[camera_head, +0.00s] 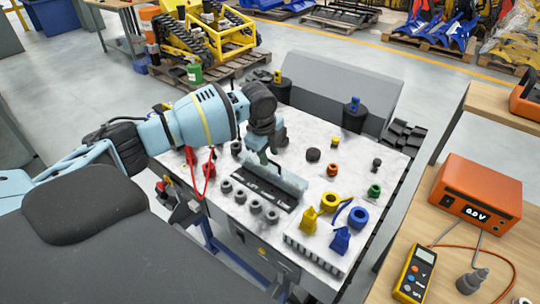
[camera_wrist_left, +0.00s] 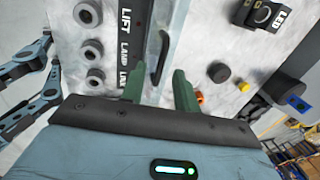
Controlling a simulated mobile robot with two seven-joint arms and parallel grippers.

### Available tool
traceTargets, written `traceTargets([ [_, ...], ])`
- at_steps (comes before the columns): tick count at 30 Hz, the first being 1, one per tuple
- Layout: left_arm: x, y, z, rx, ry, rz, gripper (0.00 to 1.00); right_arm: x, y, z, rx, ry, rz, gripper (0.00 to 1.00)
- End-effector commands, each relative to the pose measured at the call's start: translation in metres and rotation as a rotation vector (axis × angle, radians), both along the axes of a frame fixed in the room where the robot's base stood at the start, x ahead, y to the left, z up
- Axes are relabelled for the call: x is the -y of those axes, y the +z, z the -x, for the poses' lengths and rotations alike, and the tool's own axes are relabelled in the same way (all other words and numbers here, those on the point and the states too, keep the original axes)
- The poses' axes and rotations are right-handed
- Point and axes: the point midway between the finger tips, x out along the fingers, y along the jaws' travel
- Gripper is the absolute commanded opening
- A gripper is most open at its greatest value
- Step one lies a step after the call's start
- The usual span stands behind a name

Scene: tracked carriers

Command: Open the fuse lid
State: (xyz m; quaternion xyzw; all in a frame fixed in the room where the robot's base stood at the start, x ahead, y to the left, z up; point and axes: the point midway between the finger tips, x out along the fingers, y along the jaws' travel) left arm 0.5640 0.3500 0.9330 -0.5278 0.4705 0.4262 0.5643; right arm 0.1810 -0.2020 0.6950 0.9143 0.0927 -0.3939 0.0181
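The fuse lid (camera_head: 285,180) is a long, pale, see-through cover beside a black lettered strip (camera_head: 252,191) on the white panel. In the left wrist view the lid (camera_wrist_left: 178,38) carries a dark bar handle (camera_wrist_left: 160,58). The lid looks closed, though the arm partly covers it in the head view. My left gripper (camera_head: 268,159) is just above the lid. In the left wrist view its two green fingers (camera_wrist_left: 158,80) are apart, with the handle between and slightly beyond their tips. I cannot tell whether they touch it.
Several grey round sockets (camera_head: 255,207) line the strip's near side. Yellow ring (camera_head: 329,201) and blue ring (camera_head: 358,217) parts stand at the front right. Red leads (camera_head: 209,172) hang left. An orange meter (camera_head: 477,190) is on the wooden bench at right.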

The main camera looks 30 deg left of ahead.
Motion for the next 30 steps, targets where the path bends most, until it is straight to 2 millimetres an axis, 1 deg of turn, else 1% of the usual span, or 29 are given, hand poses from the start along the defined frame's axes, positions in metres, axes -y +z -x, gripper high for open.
traceTargets([
  [1, 0.0004, -0.006, -0.0007, -0.002, 0.0, 0.0, 0.31, -0.0001, -0.0008, 0.0005, -0.002, -0.001, 0.0, 0.36],
  [4, 0.0007, -0.0111, -0.0022, 0.0, -0.001, 0.001, 0.31, -0.0003, -0.0012, 0.0009, -0.003, 0.0, -0.001, 0.36],
  [13, 0.0003, -0.013, -0.0028, 0.001, -0.001, 0.0, 0.31, -0.0007, -0.0005, 0.0004, -0.001, 0.0, -0.001, 0.36],
  [14, 0.0003, -0.013, -0.0028, 0.001, -0.001, 0.0, 0.29, -0.0008, -0.0005, 0.0004, -0.001, 0.0, -0.001, 0.36],
  [18, 0.0003, -0.013, -0.0028, 0.001, -0.001, 0.0, 0.11, -0.0011, -0.0004, 0.0003, -0.001, -0.001, -0.002, 0.36],
  [21, 0.0003, -0.0129, -0.0027, 0.001, -0.001, 0.0, 0.0, -0.0013, -0.0004, 0.0003, -0.001, -0.002, -0.003, 0.36],
  [30, 0.0003, -0.013, -0.0028, 0.001, -0.001, 0.0, 0.0, -0.0017, -0.0003, 0.0001, -0.001, -0.003, -0.004, 0.36],
])
